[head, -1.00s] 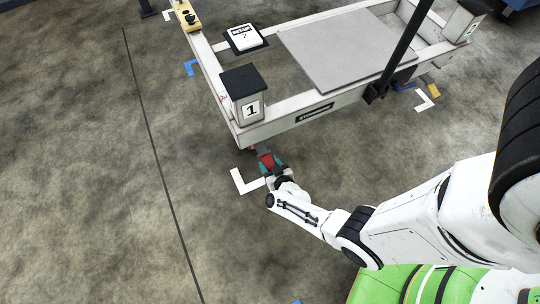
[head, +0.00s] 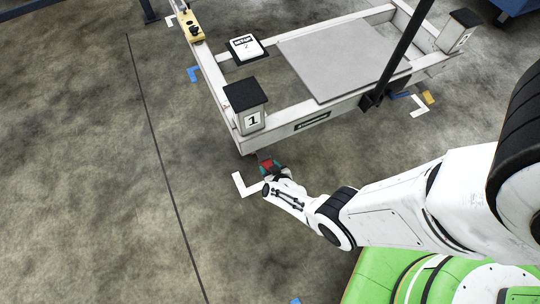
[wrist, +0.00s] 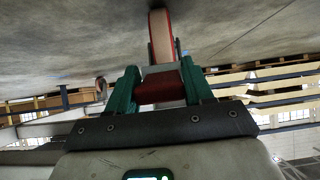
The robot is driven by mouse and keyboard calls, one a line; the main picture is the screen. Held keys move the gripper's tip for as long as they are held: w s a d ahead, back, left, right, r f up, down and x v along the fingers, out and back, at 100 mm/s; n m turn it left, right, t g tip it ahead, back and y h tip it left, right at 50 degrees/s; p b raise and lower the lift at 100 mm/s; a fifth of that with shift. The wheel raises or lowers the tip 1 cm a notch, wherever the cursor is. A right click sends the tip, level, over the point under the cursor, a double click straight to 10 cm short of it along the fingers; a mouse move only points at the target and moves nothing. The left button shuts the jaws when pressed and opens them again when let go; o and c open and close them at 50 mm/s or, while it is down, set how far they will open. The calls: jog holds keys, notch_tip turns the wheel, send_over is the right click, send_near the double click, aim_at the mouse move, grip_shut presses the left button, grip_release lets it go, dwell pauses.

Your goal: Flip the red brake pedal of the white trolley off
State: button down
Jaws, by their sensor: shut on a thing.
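The white trolley (head: 330,113) stands at the upper right of the head view, with a post marked 1 at its near corner (head: 252,122). The red brake pedal (head: 267,165) shows low under that corner. My gripper (head: 269,168) is down there, its teal fingers around the pedal. In the wrist view my gripper (wrist: 160,88) is shut on the red pedal (wrist: 162,90), one finger on each side. A caster wheel (wrist: 161,38) with a pale tread and red edge shows just beyond it. The pedal's exact tilt is hard to tell.
A white floor corner mark (head: 243,187) lies beside my gripper. The floor to the left is clear.

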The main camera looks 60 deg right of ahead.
jog(key=c, duration=0.5)
grip_release()
jog(key=shift+r, duration=0.1)
jog(key=shift+p+v, duration=4.45)
jog(key=shift+v, duration=0.9)
